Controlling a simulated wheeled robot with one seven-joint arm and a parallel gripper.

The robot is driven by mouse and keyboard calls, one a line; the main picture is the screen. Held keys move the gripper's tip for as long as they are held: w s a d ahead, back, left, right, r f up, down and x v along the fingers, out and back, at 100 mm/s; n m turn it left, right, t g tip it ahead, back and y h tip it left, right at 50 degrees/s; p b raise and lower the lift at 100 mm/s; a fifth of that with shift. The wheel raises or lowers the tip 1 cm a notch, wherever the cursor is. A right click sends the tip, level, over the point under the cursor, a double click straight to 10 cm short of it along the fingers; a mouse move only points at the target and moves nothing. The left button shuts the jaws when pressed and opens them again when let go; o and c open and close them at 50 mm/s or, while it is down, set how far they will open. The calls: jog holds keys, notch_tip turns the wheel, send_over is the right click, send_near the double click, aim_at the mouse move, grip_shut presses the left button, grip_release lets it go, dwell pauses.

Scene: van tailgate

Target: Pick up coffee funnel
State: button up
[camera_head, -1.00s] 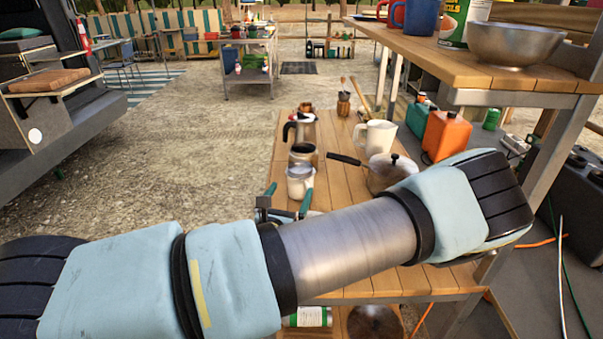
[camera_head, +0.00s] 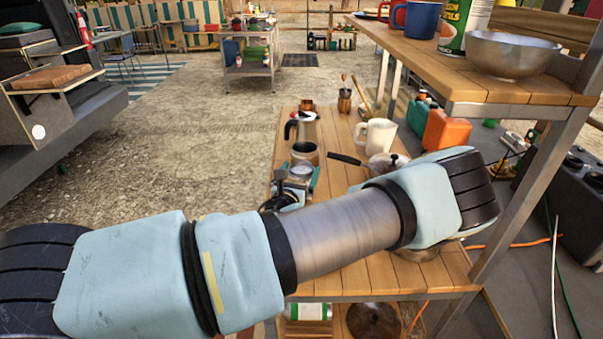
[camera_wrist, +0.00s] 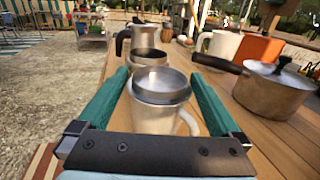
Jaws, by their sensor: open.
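The coffee funnel, a round grey metal cup (camera_wrist: 161,84), sits in the mouth of a white mug (camera_wrist: 165,120) in the wrist view. Its rim also shows in the head view (camera_head: 301,171). My gripper (camera_wrist: 160,76) is open, with one teal finger on each side of the funnel and mug. Gaps show between the fingers and the funnel, and nothing is held. In the head view my gripper (camera_head: 295,184) is partly hidden by my wrist and covers most of the mug.
An open metal pot (camera_head: 305,153) and a moka pot (camera_head: 304,128) stand just behind the funnel. A lidded saucepan (camera_wrist: 270,88) is close on the right, with its handle pointing towards the gripper. A white pitcher (camera_head: 378,135) stands behind it. A raised shelf (camera_head: 455,72) overhangs at right.

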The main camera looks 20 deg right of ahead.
jog(key=shift+c, duration=0.4)
jog(key=c, duration=0.8)
jog(key=shift+c, duration=0.2)
jog(key=shift+r, duration=0.15)
